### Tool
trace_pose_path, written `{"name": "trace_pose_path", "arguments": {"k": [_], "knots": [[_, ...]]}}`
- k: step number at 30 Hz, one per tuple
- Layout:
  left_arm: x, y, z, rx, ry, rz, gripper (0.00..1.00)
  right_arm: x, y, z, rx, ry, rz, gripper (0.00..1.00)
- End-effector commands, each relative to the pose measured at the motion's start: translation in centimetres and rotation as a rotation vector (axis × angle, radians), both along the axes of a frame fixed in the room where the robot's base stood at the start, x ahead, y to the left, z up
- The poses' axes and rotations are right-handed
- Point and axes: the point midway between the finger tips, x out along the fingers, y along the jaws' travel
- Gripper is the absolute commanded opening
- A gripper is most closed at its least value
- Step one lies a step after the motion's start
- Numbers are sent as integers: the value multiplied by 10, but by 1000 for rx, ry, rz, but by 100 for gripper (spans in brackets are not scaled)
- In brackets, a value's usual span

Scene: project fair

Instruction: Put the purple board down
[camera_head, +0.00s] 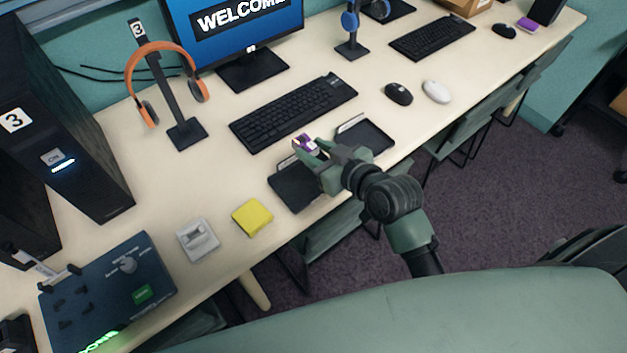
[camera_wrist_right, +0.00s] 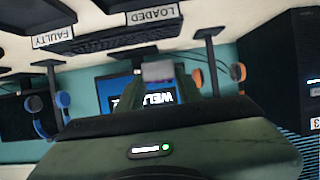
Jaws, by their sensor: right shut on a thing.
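The small purple board (camera_head: 306,144) is between the fingertips of my right gripper (camera_head: 312,152), which is shut on it. In the head view they appear over the back edge of the left dark tray (camera_head: 293,190); the height above it is hard to tell. The right dark tray (camera_head: 366,136) lies just right of the gripper. In the wrist view the board (camera_wrist_right: 158,71) shows as a pale blurred block between the fingers. The wrist view shows a LOADED label (camera_wrist_right: 153,14) on the left tray and a FAULTY label (camera_wrist_right: 53,37) on the right one. My left gripper is not in view.
A keyboard (camera_head: 294,111) lies behind the trays. A yellow pad (camera_head: 252,218) and a grey switch box (camera_head: 198,240) lie left of them. Two mice (camera_head: 398,94) are to the right. An orange headset on a stand (camera_head: 186,134) and a monitor (camera_head: 250,70) stand behind.

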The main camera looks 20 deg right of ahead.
Motion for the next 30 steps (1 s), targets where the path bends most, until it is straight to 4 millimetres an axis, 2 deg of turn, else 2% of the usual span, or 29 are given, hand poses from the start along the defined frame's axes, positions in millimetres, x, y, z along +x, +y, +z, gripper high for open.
{"name": "trace_pose_path", "arguments": {"k": [1,3,9,14,21,30], "knots": [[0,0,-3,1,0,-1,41,-1,0,-18,3,6,-2,0],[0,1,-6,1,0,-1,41,-1,0,-36,1,6,-1,0],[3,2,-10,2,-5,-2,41,0,0,-72,1,2,-1,0],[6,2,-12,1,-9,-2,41,0,0,-84,0,0,0,0],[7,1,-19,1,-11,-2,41,0,0,-119,1,1,0,0],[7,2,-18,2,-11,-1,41,0,0,-122,0,-2,-1,0]]}}
